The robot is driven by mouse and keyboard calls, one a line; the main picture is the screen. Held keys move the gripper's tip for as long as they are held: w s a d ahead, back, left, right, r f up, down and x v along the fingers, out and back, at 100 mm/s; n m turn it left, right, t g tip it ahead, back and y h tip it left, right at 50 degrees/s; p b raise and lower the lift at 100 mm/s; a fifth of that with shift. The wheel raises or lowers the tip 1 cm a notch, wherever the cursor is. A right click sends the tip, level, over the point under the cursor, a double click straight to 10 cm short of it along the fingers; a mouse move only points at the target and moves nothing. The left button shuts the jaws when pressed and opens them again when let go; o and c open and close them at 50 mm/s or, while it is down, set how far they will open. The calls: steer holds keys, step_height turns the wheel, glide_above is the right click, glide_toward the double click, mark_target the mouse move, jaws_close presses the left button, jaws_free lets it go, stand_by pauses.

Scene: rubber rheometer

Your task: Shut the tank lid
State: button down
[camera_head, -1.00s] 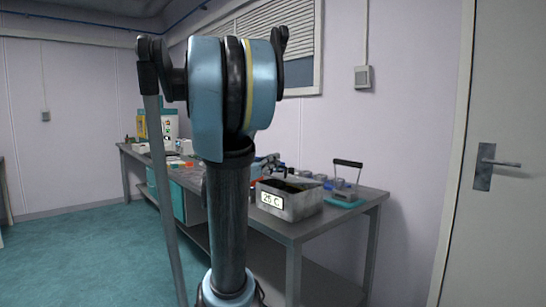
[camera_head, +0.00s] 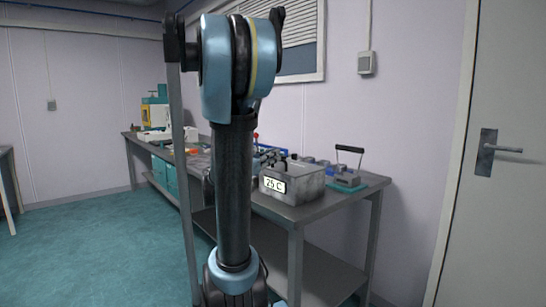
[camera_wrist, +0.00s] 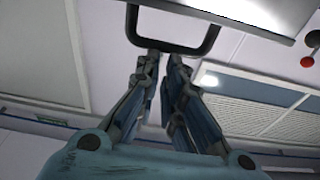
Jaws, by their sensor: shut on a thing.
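The tank (camera_head: 296,190) is a grey metal box with a "25 C" label, standing near the right end of the bench in the head view. Its top now shows as a mostly flat grey surface, but at this size I cannot tell whether the lid sits flush. In the wrist view a pale metal lid (camera_wrist: 245,12) fills the top edge, with a black U-shaped handle (camera_wrist: 207,42) hanging from it. My gripper (camera_wrist: 162,58) has its two fingertips close together on the handle's bar. In the head view my arm hides part of the bench left of the tank.
The bench (camera_head: 335,197) runs back to the left, with several small items beyond the tank. A teal-based holder with a black handle (camera_head: 349,150) stands just right of the tank. The door (camera_head: 500,200) is at the right. Floor at the left is clear.

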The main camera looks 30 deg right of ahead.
steer(key=shift+s+f, duration=0.1)
steer(key=shift+f, duration=0.05)
steer(key=v, duration=0.9)
steer(key=shift+a+r, duration=0.25)
stand_by(0.6)
steer(key=s+a+f+n+g+y, duration=0.1)
steer(key=s+f+n+y, duration=0.35)
steer(key=f, duration=0.35)
steer(key=s+a+f+n+g+y, duration=0.1)
steer(key=s+f+n+y, duration=0.3)
steer(key=f, duration=0.5)
steer(key=s+a+f+n+y, duration=0.2)
steer(key=a+f+n+y, duration=0.1)
steer(key=a, duration=0.5)
steer(key=s+a+f+n+y, duration=0.3)
steer(key=a+f+y, duration=0.3)
steer(key=a+y, duration=0.2)
steer(key=shift+s+a+n, duration=0.2)
steer(key=shift+a+n, duration=0.45)
steer(key=shift+n, duration=0.1)
